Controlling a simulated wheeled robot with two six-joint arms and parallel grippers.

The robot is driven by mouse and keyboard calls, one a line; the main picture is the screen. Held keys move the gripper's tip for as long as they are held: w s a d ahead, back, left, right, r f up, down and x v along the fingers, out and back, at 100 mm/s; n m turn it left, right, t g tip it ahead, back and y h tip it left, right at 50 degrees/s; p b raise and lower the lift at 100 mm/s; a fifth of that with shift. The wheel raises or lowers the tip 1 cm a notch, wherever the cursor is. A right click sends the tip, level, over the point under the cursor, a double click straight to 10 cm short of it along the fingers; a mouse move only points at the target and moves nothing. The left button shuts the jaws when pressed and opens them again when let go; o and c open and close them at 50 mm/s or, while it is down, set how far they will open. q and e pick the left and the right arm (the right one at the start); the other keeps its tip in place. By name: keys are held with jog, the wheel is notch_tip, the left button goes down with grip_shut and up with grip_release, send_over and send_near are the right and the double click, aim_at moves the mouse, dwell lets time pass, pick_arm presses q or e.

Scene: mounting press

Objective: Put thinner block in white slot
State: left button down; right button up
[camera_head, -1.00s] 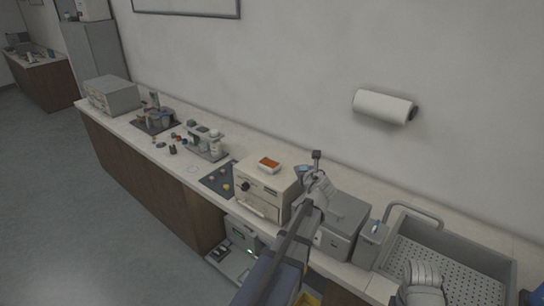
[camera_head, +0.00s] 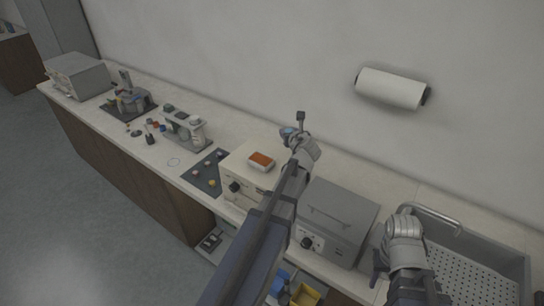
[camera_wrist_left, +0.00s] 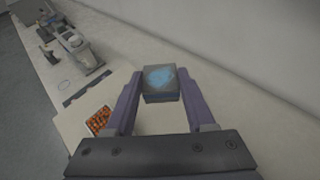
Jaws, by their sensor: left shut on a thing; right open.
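My left gripper (camera_head: 291,133) is shut on a small dark grey block and holds it above the back of the counter, beside the cream box-shaped machine. In the left wrist view the block (camera_wrist_left: 161,84) shows a blue patch on its top face and sits between the two fingertips (camera_wrist_left: 160,90). I cannot make out a white slot or a second block for comparing thickness.
The cream machine (camera_head: 236,190) carries a small tray with orange contents (camera_head: 261,161). A grey lidded box (camera_head: 338,215) and a sink (camera_head: 480,265) are to the right. Left are a dark mat (camera_head: 203,178), a stand (camera_head: 184,131) and small bottles. A paper roll (camera_head: 391,88) hangs on the wall.

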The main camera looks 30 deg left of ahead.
pick_arm(q)
jog(key=shift+f+b, duration=4.85)
jog(key=shift+f, duration=0.2)
jog(key=shift+r, duration=0.15)
jog(key=c, duration=0.7)
grip_release()
jog(key=shift+f, duration=0.2)
jog(key=o, duration=0.5)
jog(key=shift+c, duration=0.2)
jog(key=shift+r, duration=0.1)
